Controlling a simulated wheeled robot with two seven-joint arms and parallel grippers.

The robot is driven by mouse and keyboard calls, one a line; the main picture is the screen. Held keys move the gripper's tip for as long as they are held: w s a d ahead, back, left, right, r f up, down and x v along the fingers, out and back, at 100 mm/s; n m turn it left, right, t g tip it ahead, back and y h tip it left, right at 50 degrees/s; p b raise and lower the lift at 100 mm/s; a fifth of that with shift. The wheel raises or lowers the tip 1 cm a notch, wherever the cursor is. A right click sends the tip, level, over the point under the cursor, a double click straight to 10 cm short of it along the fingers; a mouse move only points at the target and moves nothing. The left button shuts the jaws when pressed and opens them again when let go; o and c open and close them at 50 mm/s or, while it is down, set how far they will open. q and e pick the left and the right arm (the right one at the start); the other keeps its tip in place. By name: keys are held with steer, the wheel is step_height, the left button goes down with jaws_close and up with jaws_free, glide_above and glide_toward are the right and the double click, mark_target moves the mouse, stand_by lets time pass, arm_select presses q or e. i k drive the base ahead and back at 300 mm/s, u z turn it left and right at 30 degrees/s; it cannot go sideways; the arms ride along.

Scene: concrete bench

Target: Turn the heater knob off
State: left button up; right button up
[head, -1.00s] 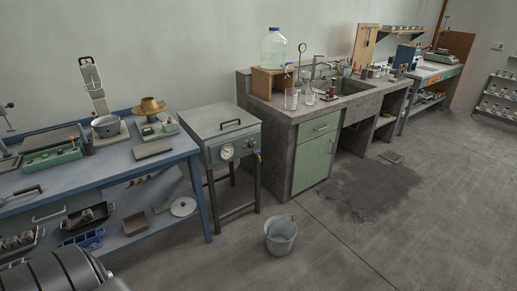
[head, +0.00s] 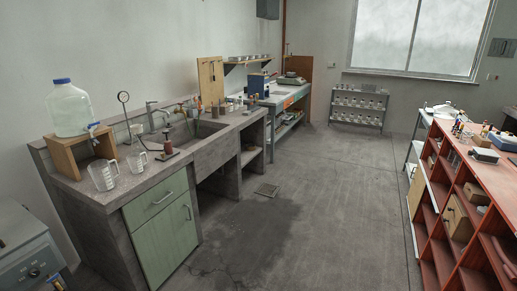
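No heater knob can be made out clearly. A grey metal box (head: 22,245) is cut off at the lower left edge; a dial gauge and a small brass-coloured fitting (head: 57,282) show on its front. I cannot tell whether this box is the heater. A low grey appliance (head: 291,79) stands on the far bench, too small to show a knob. Neither of my grippers is in view.
A concrete sink bench (head: 105,195) with a green cabinet (head: 160,225) stands at left, bearing a water jug (head: 69,108) and glass beakers. A red shelf unit (head: 462,205) stands at right. The floor between is clear, with a damp patch (head: 245,240) and a drain (head: 267,190).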

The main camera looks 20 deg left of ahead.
mark_target(34, 273)
steer(key=u, duration=0.2)
steer(key=i, duration=1.55)
steer(key=u, duration=1.4)
steer(key=i, duration=1)
steer(key=u, duration=1.25)
steer(key=i, duration=0.2)
